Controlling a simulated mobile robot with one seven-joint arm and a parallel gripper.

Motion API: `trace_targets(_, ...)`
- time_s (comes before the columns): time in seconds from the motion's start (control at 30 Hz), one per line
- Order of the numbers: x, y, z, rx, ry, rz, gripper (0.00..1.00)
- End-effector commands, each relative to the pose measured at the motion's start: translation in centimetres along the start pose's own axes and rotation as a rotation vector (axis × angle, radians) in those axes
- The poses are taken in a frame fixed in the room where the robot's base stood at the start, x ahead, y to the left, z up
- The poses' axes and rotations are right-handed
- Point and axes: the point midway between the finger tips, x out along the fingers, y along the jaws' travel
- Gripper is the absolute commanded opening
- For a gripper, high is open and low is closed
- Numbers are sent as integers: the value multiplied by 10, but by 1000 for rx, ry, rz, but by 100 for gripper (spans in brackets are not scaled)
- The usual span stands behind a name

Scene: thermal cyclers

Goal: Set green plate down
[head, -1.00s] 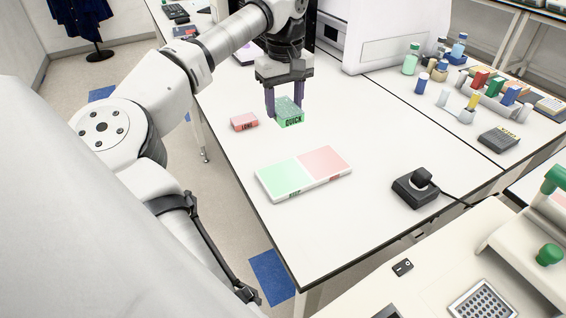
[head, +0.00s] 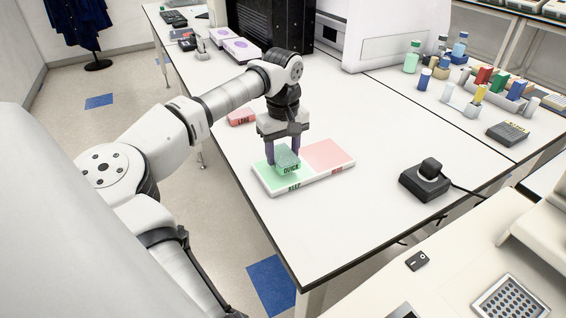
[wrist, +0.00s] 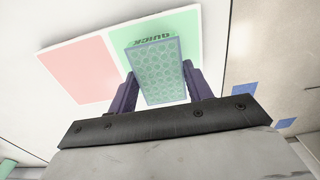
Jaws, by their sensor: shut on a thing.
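The board's other half is pink (head: 327,154) and bare. The red plate (head: 240,117), marked "LONG", lies on the table behind the board, to the left.
A black device with a knob (head: 427,180) stands right of the board, with a cable. Bottles and a rack of coloured tubes (head: 497,90) are at the back right. The table (head: 330,220) in front of the board is clear.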

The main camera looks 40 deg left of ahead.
Motion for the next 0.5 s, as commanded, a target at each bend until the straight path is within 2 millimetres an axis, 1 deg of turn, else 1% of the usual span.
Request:
trace_targets(0.03,14,0,0,0,-1,-1,28)
trace_targets(0.1,20,0,0,0,0,-1,28)
trace_targets(0.37,18,0,0,0,0,0,28)
trace_targets(0.5,22,0,0,0,0,0,28)
